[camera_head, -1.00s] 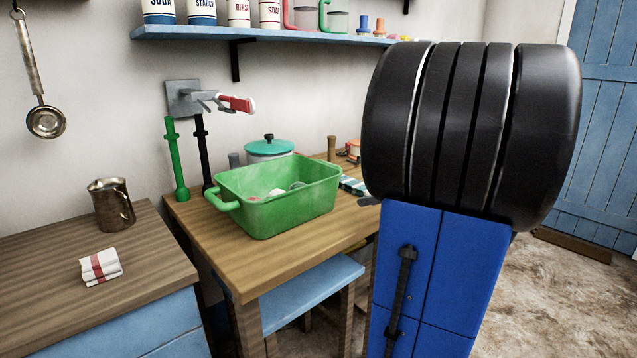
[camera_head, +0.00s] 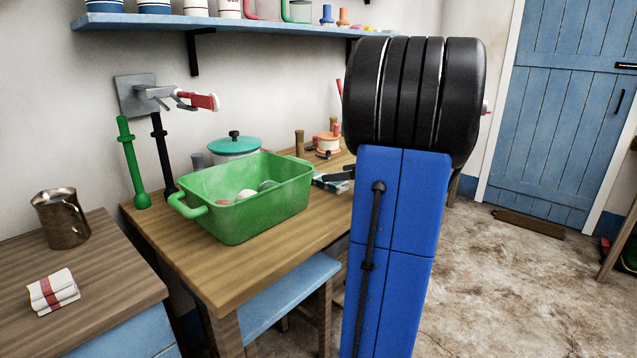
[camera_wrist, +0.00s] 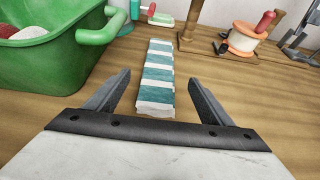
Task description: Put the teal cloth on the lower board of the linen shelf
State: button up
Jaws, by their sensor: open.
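The teal cloth (camera_wrist: 156,72) is a folded, teal-and-white striped strip lying flat on the wooden table. In the wrist view it runs away from me, its near end between the fingers of my gripper (camera_wrist: 160,82). The gripper is open and empty, with a finger on each side of the near end; I cannot tell how high the fingers are above the wood. In the head view, the cloth (camera_head: 332,186) is mostly hidden by my arm and the dark gripper (camera_head: 341,175). I cannot identify the linen shelf in either view.
A green tub (camera_head: 246,208) stands left of the cloth. Beyond the cloth are a wooden post (camera_wrist: 189,20) and a spool-like thing with a red handle (camera_wrist: 247,38). A blue wall shelf (camera_head: 230,24) hangs above. Open floor (camera_head: 520,290) lies to the right.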

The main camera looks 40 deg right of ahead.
jog(key=shift+x, duration=4.35)
jog(key=shift+s+d, duration=0.1)
jog(key=c, duration=1.3)
jog(key=shift+o, duration=0.2)
